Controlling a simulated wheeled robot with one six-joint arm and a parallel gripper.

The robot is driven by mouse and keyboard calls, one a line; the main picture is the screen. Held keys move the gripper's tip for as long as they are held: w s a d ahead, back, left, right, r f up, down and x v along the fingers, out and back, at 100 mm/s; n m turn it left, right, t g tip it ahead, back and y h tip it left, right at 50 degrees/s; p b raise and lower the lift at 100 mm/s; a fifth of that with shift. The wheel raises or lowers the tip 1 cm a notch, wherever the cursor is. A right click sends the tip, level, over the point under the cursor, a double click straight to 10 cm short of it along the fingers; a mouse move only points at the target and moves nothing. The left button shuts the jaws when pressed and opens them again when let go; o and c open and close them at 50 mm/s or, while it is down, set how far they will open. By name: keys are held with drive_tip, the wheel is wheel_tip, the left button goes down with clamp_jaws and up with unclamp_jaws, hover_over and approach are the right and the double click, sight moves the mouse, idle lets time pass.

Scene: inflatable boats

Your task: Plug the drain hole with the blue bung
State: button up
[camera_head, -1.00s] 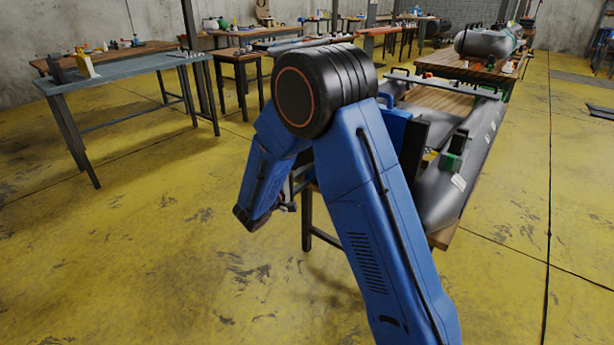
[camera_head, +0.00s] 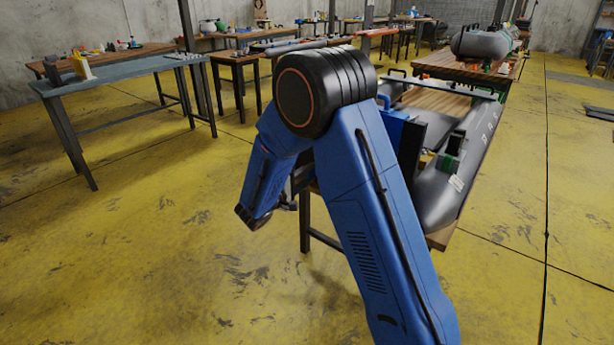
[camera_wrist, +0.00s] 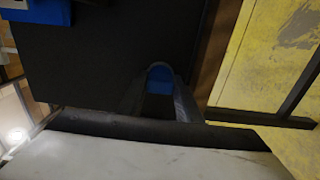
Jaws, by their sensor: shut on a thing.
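In the wrist view my gripper (camera_wrist: 160,98) is shut on the blue bung (camera_wrist: 160,87), which shows between the two dark fingers. A broad dark panel (camera_wrist: 85,60) fills much of that view beyond the fingers. I cannot tell whether the bung touches it. The drain hole is not visible in either current view. In the head view the grey inflatable boat (camera_head: 437,196) lies on a wooden table, with a dark upright panel (camera_head: 411,145) at its near end. My blue arm hides the gripper and the bung there.
A pale, blurred surface (camera_wrist: 130,158) spans the bottom of the wrist view. A grey-blue table (camera_head: 120,74) stands at the left, and another grey inflatable (camera_head: 481,43) lies on a table at the back right. Yellow floor (camera_head: 130,240) is open at the left.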

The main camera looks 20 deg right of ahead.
drive_tip(key=shift+d, duration=0.1)
drive_tip(key=o, duration=1.1)
drive_tip(key=shift+w, duration=0.1)
drive_tip(key=v, duration=1.6)
drive_tip(key=s+d+r+m+g+y, duration=0.25)
drive_tip(key=s+d+g, duration=0.25)
drive_tip(key=s+d, duration=0.45)
drive_tip(key=s+d+r+m+g+y, duration=0.25)
drive_tip(key=s+d+g, duration=0.25)
drive_tip(key=s+d, duration=0.45)
drive_tip(key=s+r+t+y, duration=0.1)
drive_tip(key=s+y, duration=0.2)
drive_tip(key=s, duration=0.2)
drive_tip(key=s+a+r+m+t+y, duration=0.1)
drive_tip(key=s+y, duration=0.2)
drive_tip(key=s, duration=0.3)
drive_tip(key=s+a+r+m+t+y, duration=0.1)
drive_tip(key=s+t+y, duration=0.1)
drive_tip(key=s, duration=0.4)
drive_tip(key=shift+s+a+r+y, duration=0.25)
drive_tip(key=shift+r+y, duration=0.1)
drive_tip(key=shift+y, duration=0.45)
